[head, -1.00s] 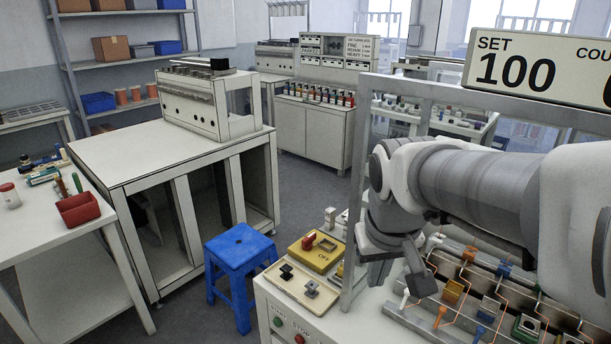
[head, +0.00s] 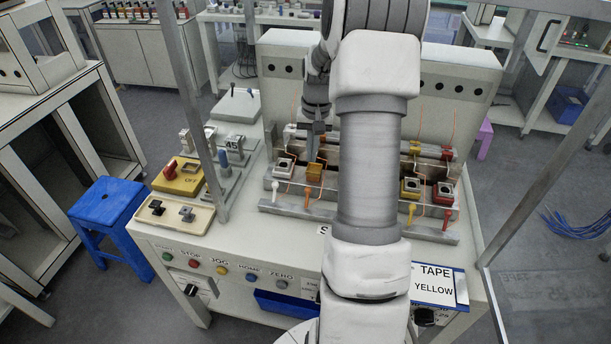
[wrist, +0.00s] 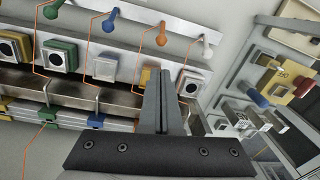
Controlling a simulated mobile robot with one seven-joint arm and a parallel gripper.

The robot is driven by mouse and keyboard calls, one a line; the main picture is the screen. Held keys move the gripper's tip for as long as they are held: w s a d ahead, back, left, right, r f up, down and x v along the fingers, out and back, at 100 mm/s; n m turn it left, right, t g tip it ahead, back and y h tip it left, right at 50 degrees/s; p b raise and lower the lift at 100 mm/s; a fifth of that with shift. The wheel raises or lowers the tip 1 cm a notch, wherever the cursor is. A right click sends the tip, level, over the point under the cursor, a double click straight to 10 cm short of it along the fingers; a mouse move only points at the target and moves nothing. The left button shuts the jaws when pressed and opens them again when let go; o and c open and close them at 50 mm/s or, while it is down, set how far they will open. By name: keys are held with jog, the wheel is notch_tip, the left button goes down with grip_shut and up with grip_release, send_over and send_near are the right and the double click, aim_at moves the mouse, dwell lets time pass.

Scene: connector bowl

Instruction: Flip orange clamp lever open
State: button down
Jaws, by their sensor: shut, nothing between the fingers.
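The orange clamp lever (head: 307,196) hangs at the front of the clamp bar, below an orange block (head: 314,172). In the wrist view the orange lever (wrist: 161,34) stands out beyond my fingertips, between a blue lever (wrist: 109,20) and a white lever (wrist: 207,41). My gripper (head: 318,132) is shut and empty, above and behind the orange block in the head view. In the wrist view my gripper (wrist: 166,75) covers part of the orange block (wrist: 147,78). I see a gap between fingers and lever, but cannot tell its depth. My arm hides the middle clamps in the head view.
White (head: 281,188), yellow (head: 411,210) and red (head: 446,218) levers share the bar. Thin orange wires (head: 323,160) rise around the clamps. A grey frame post (head: 193,105) stands left of the clamps. A yellow block with a red knob (head: 186,178) sits farther left.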

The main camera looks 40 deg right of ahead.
aim_at(307, 198)
jog(key=shift+f, duration=0.1)
jog(key=f, duration=0.9)
jog(key=shift+w+a+f, duration=0.2)
jog(key=shift+w+f, duration=0.05)
jog(key=shift+f, duration=0.15)
